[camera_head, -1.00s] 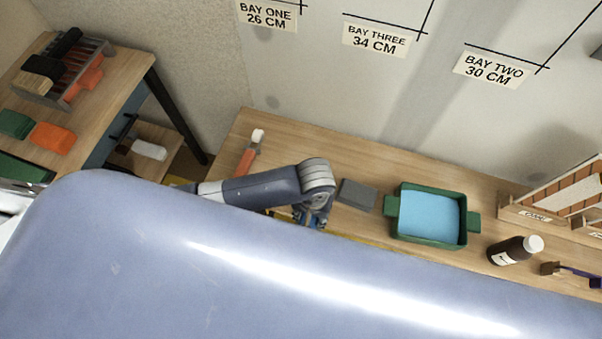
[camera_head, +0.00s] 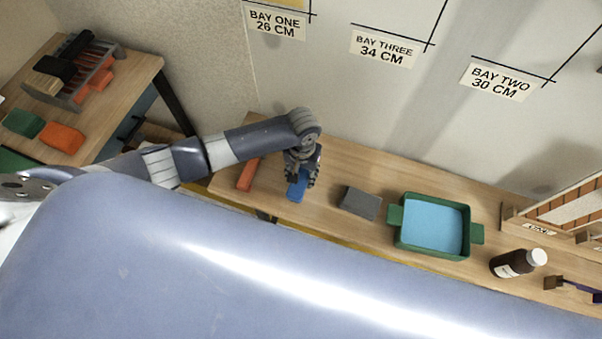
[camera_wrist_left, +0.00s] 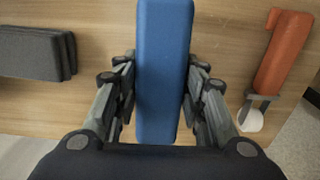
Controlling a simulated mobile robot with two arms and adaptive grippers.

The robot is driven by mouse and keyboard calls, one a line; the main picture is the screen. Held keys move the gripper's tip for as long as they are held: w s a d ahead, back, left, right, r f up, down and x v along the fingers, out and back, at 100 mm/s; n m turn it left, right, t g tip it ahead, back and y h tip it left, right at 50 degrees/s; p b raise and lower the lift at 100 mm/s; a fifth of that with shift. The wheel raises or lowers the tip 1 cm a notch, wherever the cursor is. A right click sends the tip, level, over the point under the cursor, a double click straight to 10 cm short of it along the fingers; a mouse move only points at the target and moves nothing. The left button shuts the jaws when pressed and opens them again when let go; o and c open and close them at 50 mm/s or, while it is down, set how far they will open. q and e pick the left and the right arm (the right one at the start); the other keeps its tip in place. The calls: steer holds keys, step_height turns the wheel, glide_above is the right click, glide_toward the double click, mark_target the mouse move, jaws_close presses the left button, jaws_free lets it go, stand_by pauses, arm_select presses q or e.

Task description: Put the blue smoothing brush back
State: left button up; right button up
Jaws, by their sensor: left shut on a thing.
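The blue smoothing brush (camera_head: 297,189) is in my left gripper (camera_head: 302,178), over the wooden bench between an orange-handled tool and a grey block. In the left wrist view the blue brush (camera_wrist_left: 163,65) runs lengthwise between the two fingers of my left gripper (camera_wrist_left: 163,95), which are shut on its sides. Whether the brush touches the bench top or hangs just above it I cannot tell. Its far end is cut off by the wrist view's top edge. My right gripper is not in view.
The orange tool (camera_head: 247,174) lies left of the brush. The grey block (camera_head: 360,202), green tray (camera_head: 395,215) with blue contents and brown bottle (camera_head: 512,264) stand to the right. A side table (camera_head: 110,110) at left holds a rack (camera_head: 73,92) and orange and green blocks.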

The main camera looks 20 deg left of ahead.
mark_target(301, 175)
arm_select(q)
steer(key=shift+w+a+f+p, duration=0.2)
steer(key=shift+w+f, duration=0.1)
steer(key=shift+f, duration=0.3)
steer(key=shift+w+a+f+p, duration=0.1)
steer(key=shift+w+f+p, duration=0.15)
steer(key=shift+f, duration=0.3)
steer(key=shift+c, duration=0.5)
steer(key=shift+s+f, duration=0.1)
steer(key=shift+f, duration=0.3)
steer(key=o, duration=1.2)
